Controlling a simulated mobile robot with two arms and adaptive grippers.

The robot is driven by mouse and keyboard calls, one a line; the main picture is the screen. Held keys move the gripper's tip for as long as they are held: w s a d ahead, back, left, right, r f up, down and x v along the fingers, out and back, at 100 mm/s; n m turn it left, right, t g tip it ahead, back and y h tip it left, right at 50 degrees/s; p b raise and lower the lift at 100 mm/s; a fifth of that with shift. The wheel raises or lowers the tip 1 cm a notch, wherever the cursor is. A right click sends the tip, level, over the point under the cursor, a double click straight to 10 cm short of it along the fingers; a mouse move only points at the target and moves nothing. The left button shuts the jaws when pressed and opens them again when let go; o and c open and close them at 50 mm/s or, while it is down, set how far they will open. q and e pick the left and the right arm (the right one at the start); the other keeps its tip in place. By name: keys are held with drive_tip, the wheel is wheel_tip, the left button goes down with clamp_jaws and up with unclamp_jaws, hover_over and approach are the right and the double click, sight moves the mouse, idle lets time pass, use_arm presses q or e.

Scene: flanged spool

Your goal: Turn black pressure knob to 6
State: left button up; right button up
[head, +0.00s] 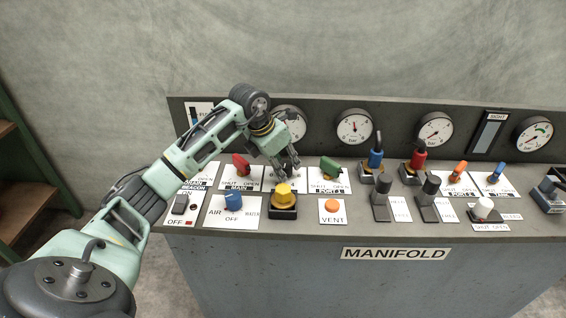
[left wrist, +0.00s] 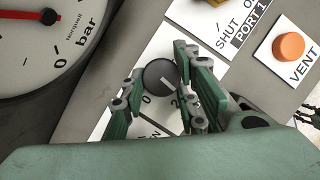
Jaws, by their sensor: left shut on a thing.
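The black pressure knob (left wrist: 160,74) is round with a white pointer line and sits on a white plate (left wrist: 150,123) with the numbers 0 and 2 showing. The rest of its scale is hidden by my fingers. In the left wrist view my left gripper's fingers stand on both sides of the knob, shut on it. The exact pointer reading cannot be told.
A yellow button (head: 284,194) stands just in front of the gripper. A red handle (head: 240,164) is to its left and a green handle (head: 331,168) to its right. An orange VENT button (head: 332,205) and several levers and gauges fill the panel (head: 330,262).

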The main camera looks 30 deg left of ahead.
use_arm(q)
drive_tip(key=n, duration=0.1)
drive_tip(key=n+y, duration=0.1)
drive_tip(key=n, duration=0.1)
drive_tip(key=n+y, duration=0.1)
drive_tip(key=shift+w+r+n+t, duration=0.15)
drive_tip(key=shift+r+n+t, duration=0.15)
drive_tip(key=shift+r+n, duration=0.1)
drive_tip(key=n, duration=0.2)
drive_tip(key=n+y, duration=0.1)
drive_tip(key=n, duration=0.1)
drive_tip(key=shift+d+f+n+g+y+b, duration=0.1)
drive_tip(key=shift+f+n+g+y+b, duration=0.05)
drive_tip(key=shift+n+g+y+b, duration=0.2)
drive_tip(key=n+g+y, duration=0.1)
drive_tip(key=n, duration=0.2)
drive_tip(key=n+b, duration=0.1)
drive_tip(key=n, duration=0.2)
drive_tip(key=shift+d+g+y, duration=0.2)
drive_tip(key=shift+g+y, duration=0.15)
drive_tip(key=shift+f+n+g, duration=0.1)
drive_tip(key=shift+n+g, duration=0.5)
drive_tip(key=shift+n, duration=1.35)
drive_tip(key=o, duration=0.8)
drive_tip(key=shift+f, duration=0.1)
drive_tip(key=shift+c, duration=0.2)
drive_tip(key=shift+o, duration=1.4)
drive_tip(key=shift+s, duration=0.25)
